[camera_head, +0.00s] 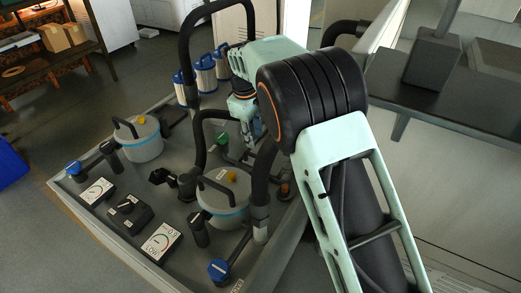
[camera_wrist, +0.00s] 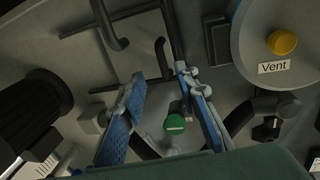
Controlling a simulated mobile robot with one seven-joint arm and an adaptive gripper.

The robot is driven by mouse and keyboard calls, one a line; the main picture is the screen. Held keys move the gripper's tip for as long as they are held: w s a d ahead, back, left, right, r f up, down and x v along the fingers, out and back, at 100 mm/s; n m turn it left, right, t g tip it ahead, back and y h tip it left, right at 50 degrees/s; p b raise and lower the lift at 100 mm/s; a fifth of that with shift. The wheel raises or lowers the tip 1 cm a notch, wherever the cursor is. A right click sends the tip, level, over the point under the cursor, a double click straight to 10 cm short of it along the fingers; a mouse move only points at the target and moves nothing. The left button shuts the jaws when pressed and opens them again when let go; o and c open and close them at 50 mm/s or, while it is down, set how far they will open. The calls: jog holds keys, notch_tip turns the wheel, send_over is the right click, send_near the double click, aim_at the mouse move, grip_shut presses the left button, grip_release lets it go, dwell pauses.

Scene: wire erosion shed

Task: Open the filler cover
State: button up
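My gripper (camera_wrist: 160,75) is open, its two blue-padded fingers apart with nothing held between them. In the head view my gripper (camera_head: 246,112) is low over the far part of the bench and partly hidden by my arm. No part carries a readable filler label. A flat grey panel (camera_wrist: 138,40) with dark bars around it lies beyond the fingertips in the wrist view. A bent dark rod end (camera_wrist: 160,46) shows just ahead of the fingertips; I cannot tell whether they touch. A green knob (camera_wrist: 176,125) shows between the fingers, nearer the wrist.
A lidded pot (camera_head: 225,196) with a yellow knob and a vent label (camera_wrist: 273,68) stands close by. Another pot (camera_head: 137,138), black hoses, gauges and blue valve knobs (camera_head: 219,269) crowd the bench. Blue-white filters (camera_head: 205,75) stand behind.

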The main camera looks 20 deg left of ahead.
aim_at(257, 158)
jog(key=f, duration=0.3)
jog(key=w+f+b, duration=0.1)
jog(key=f, duration=0.5)
jog(key=shift+w+d+f, duration=0.1)
jog(key=shift+w+f, duration=0.15)
jog(key=shift+w, duration=0.1)
grip_shut()
